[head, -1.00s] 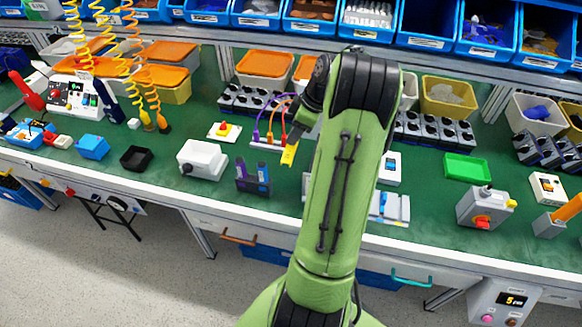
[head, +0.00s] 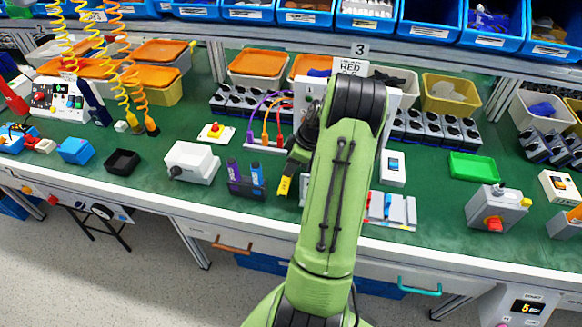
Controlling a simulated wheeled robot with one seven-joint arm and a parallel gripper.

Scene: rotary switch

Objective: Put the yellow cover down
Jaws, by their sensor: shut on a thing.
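My gripper (head: 289,172) is at the picture's middle, left of my green arm, pointing down. It is shut on a small yellow piece, the yellow cover (head: 284,187), whose lower part shows below the fingers. The cover hangs over the front part of the green bench top (head: 140,178), just right of a dark holder with blue and purple items (head: 245,180). I cannot tell how high it is above the bench. My arm hides the area right of the gripper, including most of a white panel standing behind it (head: 310,95).
A white box with a dark knob (head: 192,163) stands left of the holder. A rack with coloured cables (head: 265,142) is behind the gripper.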

